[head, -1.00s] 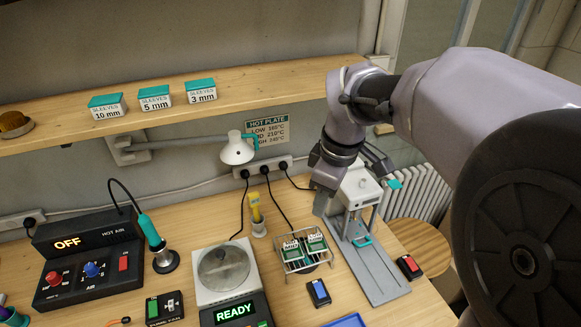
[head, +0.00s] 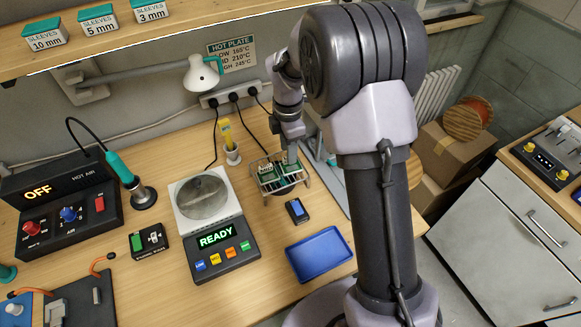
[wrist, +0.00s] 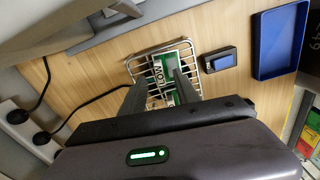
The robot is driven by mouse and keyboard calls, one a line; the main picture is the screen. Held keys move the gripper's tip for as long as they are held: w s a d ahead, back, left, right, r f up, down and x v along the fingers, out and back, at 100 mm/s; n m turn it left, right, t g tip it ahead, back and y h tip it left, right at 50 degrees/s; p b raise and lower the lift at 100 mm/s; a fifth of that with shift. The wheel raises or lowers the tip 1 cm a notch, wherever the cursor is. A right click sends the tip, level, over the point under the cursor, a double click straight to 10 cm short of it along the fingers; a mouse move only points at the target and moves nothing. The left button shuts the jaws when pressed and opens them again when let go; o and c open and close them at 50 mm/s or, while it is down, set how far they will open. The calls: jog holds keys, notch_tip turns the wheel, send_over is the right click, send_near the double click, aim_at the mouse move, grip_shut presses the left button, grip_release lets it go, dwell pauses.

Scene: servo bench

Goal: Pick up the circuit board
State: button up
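Two green circuit boards with white labels sit in a wire rack (head: 300,183) on the bench: a left board (head: 267,172) and a right one beside it, partly hidden by my gripper (head: 290,157). In the wrist view the rack (wrist: 137,66) lies below my gripper (wrist: 161,80). The two fingers are apart, with a green and white labelled board (wrist: 159,74) showing between them. I see no contact with a board, and the exact height of the fingertips above it cannot be told.
A black and blue box (head: 297,210) and a blue tray (head: 320,255) lie in front of the rack. The hot plate (head: 203,195) showing READY stands to its left.

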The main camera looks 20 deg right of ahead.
notch_tip(320, 180, down, 3)
jog(key=shift+r, duration=0.1)
jog(key=shift+a+r, duration=0.1)
grip_shut()
